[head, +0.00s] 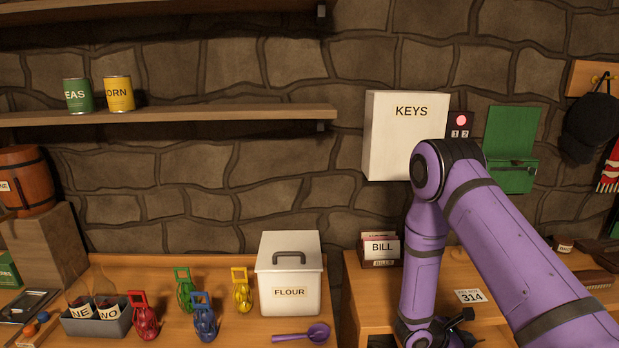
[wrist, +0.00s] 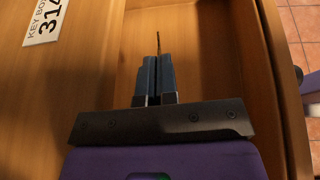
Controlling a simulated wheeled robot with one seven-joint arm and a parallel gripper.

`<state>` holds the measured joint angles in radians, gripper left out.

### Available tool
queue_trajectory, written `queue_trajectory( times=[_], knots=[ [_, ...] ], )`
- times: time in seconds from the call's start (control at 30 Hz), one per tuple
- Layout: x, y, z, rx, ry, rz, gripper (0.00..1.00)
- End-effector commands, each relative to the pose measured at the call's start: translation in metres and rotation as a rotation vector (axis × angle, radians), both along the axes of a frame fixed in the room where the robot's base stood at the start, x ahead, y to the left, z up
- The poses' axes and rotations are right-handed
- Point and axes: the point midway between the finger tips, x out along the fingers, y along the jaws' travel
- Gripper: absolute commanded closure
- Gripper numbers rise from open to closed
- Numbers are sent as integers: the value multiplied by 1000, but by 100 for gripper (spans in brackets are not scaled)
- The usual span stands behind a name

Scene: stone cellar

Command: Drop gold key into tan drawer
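My gripper (wrist: 157,75) points down into an open tan wooden drawer (wrist: 212,45) in the wrist view. Its two blue-grey fingers are close together, with a thin dark-gold strip between and beyond their tips. This looks like the gold key (wrist: 158,42), seen edge-on; most of it is hidden by the fingers. The key is over the drawer's inside; I cannot tell whether it touches the bottom. In the head view my purple arm reaches down at the right, and the gripper's fingers, key and drawer are out of sight.
A "KEY BOX 314" card (head: 470,296) lies on the right table, left of the drawer in the wrist view (wrist: 43,20). A bill box (head: 382,250) stands left of my arm. A white KEYS cabinet (head: 390,140) hangs behind. A flour bin (head: 290,280) stands on the left table.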

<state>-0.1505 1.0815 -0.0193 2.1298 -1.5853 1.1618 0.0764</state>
Motion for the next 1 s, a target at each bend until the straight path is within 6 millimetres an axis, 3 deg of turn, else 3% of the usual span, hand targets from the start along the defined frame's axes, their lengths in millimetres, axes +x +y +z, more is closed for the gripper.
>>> queue_trajectory(
  times=[0.1,0.23,0.27,0.63,1.0],
  knots=[
    [0,0,0,0,0,0,100],
    [0,0,0,0,0,0,72],
    [0,0,0,0,0,0,70],
    [0,7,3,0,-1,3,70],
    [-7,65,27,1,-3,4,70]
  ],
)
